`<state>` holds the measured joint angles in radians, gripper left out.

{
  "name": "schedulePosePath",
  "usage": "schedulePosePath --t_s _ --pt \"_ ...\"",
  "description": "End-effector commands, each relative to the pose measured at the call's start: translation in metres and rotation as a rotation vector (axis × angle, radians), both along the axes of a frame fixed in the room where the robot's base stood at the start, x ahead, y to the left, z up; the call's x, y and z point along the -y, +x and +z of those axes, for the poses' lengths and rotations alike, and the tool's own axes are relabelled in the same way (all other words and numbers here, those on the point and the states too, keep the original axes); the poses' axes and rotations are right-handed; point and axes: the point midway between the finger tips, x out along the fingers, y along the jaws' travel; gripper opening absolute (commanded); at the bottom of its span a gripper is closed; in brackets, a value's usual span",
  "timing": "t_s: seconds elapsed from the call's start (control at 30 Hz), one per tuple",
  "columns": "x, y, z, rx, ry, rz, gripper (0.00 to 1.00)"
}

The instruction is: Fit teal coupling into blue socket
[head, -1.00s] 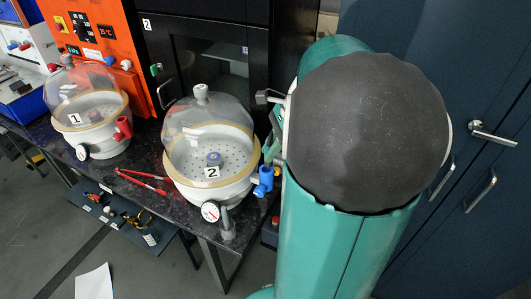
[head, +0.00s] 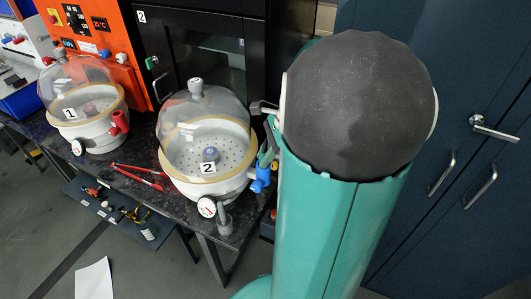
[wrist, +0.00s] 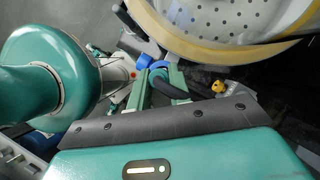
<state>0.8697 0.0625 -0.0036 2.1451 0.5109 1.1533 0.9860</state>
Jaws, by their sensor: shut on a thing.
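The blue socket (head: 262,180) sticks out from the right side of vessel 2 (head: 205,165), and its blue also shows in the wrist view (wrist: 148,62). A small teal piece, which looks like the teal coupling (head: 268,153), is just above the socket in the head view, close to it. My gripper (wrist: 158,80) is shut on the coupling, beside the vessel's rim. My arm hides most of the gripper in the head view. I cannot tell whether coupling and socket touch, or how they line up.
Vessel 1 (head: 88,125), with a red fitting, stands to the left. Red tongs (head: 140,173) lie on the dark bench between the vessels. Clear domes cover both vessels. A black cabinet (head: 205,60) stands behind, and blue lockers (head: 480,90) at the right.

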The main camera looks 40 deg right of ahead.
Motion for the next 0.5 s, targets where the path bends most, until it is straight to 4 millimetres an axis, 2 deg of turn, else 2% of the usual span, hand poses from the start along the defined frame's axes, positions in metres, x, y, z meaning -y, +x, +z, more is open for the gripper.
schedulePosePath --t_s 0.03,0.07,0.17,0.5 --pt "-0.0005 0.0003 -0.0017 0.0 0.001 0.0 0.0" --pt "-0.0005 0.0003 -0.0022 0.0 0.001 0.0 0.22" --pt "-0.0003 0.0007 -0.0018 0.0 0.001 0.0 0.41" --pt "0.0009 0.0017 0.0008 0.0 0.0 0.001 0.41"
